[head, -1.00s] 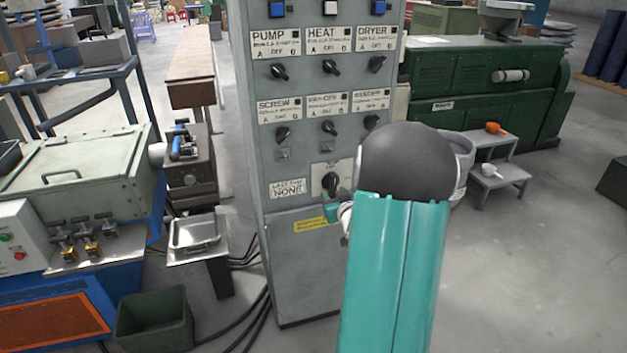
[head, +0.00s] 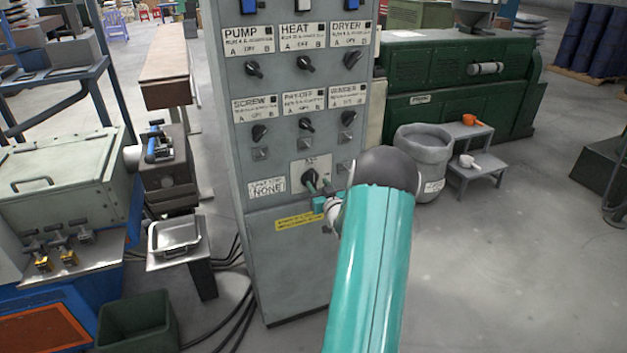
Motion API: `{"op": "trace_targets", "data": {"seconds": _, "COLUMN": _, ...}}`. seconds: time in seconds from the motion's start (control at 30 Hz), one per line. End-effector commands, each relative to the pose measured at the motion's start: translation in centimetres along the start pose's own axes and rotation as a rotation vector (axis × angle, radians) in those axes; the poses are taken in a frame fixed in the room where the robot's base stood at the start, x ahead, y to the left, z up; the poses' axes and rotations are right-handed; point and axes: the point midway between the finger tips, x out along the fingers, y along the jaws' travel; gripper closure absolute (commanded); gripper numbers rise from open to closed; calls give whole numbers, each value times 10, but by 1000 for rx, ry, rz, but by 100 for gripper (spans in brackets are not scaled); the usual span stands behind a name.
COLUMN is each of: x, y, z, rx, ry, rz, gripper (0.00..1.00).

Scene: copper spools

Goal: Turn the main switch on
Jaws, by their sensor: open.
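The main switch (head: 310,177) is a black rotary knob on a pale plate low on the grey control cabinet (head: 285,265). The small lettering on its plate is too blurred to read. My gripper (head: 318,189) is at the knob's lower right, its teal fingers open and pointing at it. The fingertips overlap the knob's lower edge in the picture; I cannot tell whether they touch it. My own teal arm hides part of the cabinet's right side.
Above are rows of black knobs labelled PUMP, HEAT (head: 305,65), DRYER, SCREW and others. A placard reading NONE (head: 267,187) is left of the switch. A grey bin (head: 425,150) and a small step stand (head: 480,165) are to the right. Open floor lies at right.

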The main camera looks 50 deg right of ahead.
Motion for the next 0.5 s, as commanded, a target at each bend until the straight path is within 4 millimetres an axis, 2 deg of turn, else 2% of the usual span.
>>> {"op": "trace_targets", "data": {"seconds": 0.03, "x": 10, "y": 0, "z": 1, "rx": 0, "ry": 1, "rz": 0, "gripper": 58}}
{"op": "trace_targets", "data": {"seconds": 0.2, "x": 35, "y": -2, "z": 0, "rx": 0, "ry": 0, "rz": -2, "gripper": 58}}
{"op": "trace_targets", "data": {"seconds": 0.33, "x": 44, "y": -2, "z": 0, "rx": 0, "ry": 1, "rz": -2, "gripper": 58}}
{"op": "trace_targets", "data": {"seconds": 0.5, "x": 45, "y": -2, "z": 0, "rx": 0, "ry": -1, "rz": -2, "gripper": 58}}
